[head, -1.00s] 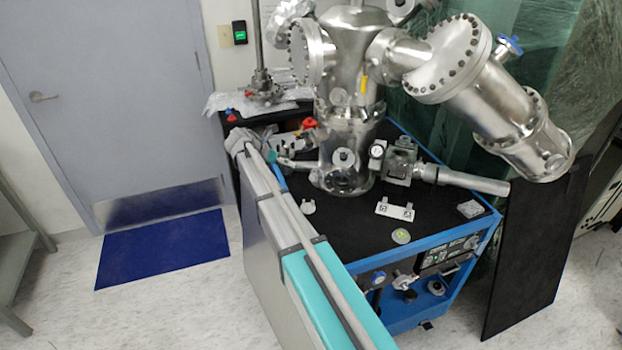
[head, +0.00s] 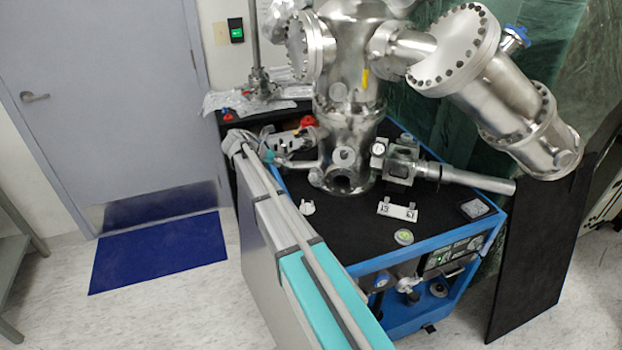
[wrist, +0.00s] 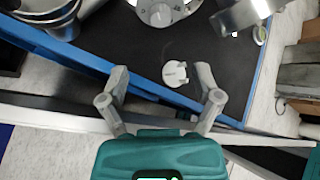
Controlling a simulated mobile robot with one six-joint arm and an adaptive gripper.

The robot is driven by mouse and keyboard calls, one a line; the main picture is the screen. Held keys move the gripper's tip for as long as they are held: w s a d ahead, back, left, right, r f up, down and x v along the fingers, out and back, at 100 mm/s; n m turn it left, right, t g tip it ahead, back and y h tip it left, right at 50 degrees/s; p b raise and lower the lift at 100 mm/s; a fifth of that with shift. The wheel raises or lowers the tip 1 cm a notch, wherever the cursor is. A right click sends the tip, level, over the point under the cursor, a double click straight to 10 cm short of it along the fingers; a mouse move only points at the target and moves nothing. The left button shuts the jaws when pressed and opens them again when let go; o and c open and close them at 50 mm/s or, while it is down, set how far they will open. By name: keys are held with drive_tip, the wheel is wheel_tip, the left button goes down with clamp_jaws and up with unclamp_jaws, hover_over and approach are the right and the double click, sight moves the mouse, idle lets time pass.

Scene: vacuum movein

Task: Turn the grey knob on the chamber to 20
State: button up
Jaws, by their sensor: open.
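The metal chamber (head: 345,100) stands on the black top of a blue-framed cart. In the wrist view a round grey part that looks like a knob (wrist: 160,12) shows at the top edge, partly cut off; its setting cannot be read. I cannot clearly pick out this knob in the head view. My gripper (wrist: 162,70) is open and empty in the wrist view, its two fingers spread apart below the round part and not touching it. In the head view its fingers are small and mostly hidden by my arm.
A small white piece (wrist: 175,74) lies on the cart top between the fingers in the wrist view; it also shows in the head view (head: 307,207). A white bracket (head: 397,210) and a small round disc (head: 403,237) lie to its right. A metal tube (head: 470,180) juts right.

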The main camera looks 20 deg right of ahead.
sight(311, 177)
drive_tip(key=b+x, duration=0.7)
drive_tip(key=x, duration=0.4)
drive_tip(key=shift+d+f, duration=0.15)
drive_tip(key=shift+f, duration=0.05)
drive_tip(key=shift+b+x, duration=0.55)
drive_tip(key=shift+x, duration=0.3)
drive_tip(key=shift+s+r, duration=0.1)
drive_tip(key=shift+r, duration=0.05)
clamp_jaws()
drive_tip(key=shift+m, duration=0.6)
